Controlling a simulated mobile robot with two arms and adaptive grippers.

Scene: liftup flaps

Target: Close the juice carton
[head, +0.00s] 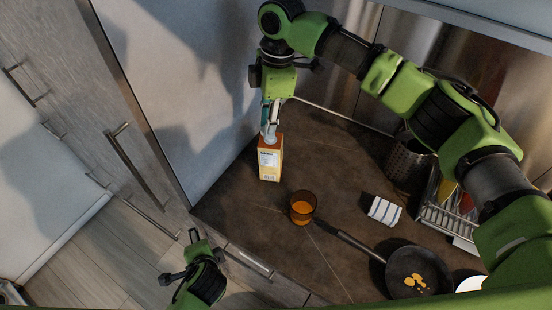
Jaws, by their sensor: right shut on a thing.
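The fingers hide most of the carton's top, so I cannot tell how the flap or cap sits. My left gripper (194,238) is at the lower left, in front of the counter edge and away from the carton. Its fingers are small and seen end-on, so its opening is unclear.
The counter (322,160) between is clear.

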